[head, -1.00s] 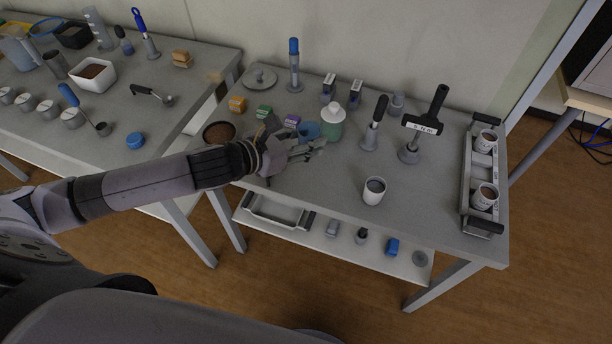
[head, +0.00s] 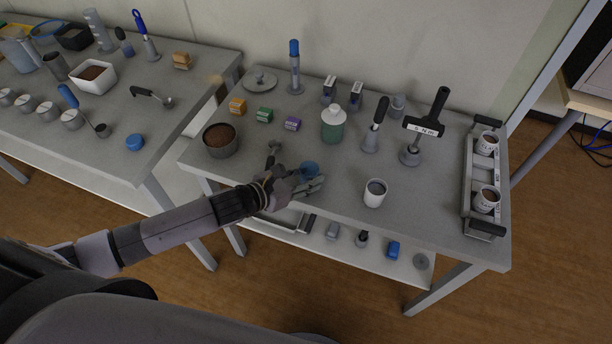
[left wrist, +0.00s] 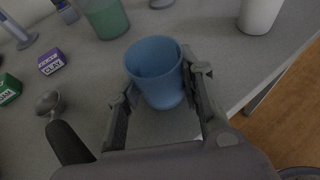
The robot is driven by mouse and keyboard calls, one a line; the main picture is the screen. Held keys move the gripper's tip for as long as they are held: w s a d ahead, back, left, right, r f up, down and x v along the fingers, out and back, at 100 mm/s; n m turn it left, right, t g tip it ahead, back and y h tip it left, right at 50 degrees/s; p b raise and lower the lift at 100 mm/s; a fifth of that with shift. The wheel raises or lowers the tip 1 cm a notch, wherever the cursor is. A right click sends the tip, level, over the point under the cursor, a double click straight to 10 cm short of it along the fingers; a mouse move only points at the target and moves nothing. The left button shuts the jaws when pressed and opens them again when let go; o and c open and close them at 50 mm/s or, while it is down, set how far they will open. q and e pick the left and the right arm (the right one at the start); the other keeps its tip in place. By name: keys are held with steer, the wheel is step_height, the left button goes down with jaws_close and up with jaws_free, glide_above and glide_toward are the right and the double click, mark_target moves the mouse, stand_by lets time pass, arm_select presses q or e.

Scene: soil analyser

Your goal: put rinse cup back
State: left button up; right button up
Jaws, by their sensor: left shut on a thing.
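The rinse cup, a blue cup (head: 309,169), is near the front edge of the right-hand table. It also shows in the left wrist view (left wrist: 156,80), upright with its open mouth visible. My left gripper (head: 311,184) is shut on the cup, with one finger on each side of it in the left wrist view (left wrist: 160,105). I cannot tell whether the cup's base touches the table. My right gripper is not in view.
A scoop with a dark handle (head: 272,148) lies just left of the cup. A white cup (head: 375,193) stands to the right, a green bottle (head: 333,126) behind. A bowl of soil (head: 219,139) and small coloured boxes (head: 264,115) are to the left. A rack (head: 470,190) stands far right.

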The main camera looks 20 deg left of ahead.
arm_select(q)
steer(key=o, duration=0.7)
steer(key=shift+f, duration=0.2)
steer(key=o, duration=0.5)
steer(key=shift+r, duration=0.1)
steer(key=shift+r, duration=0.25)
steer(key=b+v, duration=0.1)
steer(key=v, duration=1.1)
steer(key=shift+f, duration=0.15)
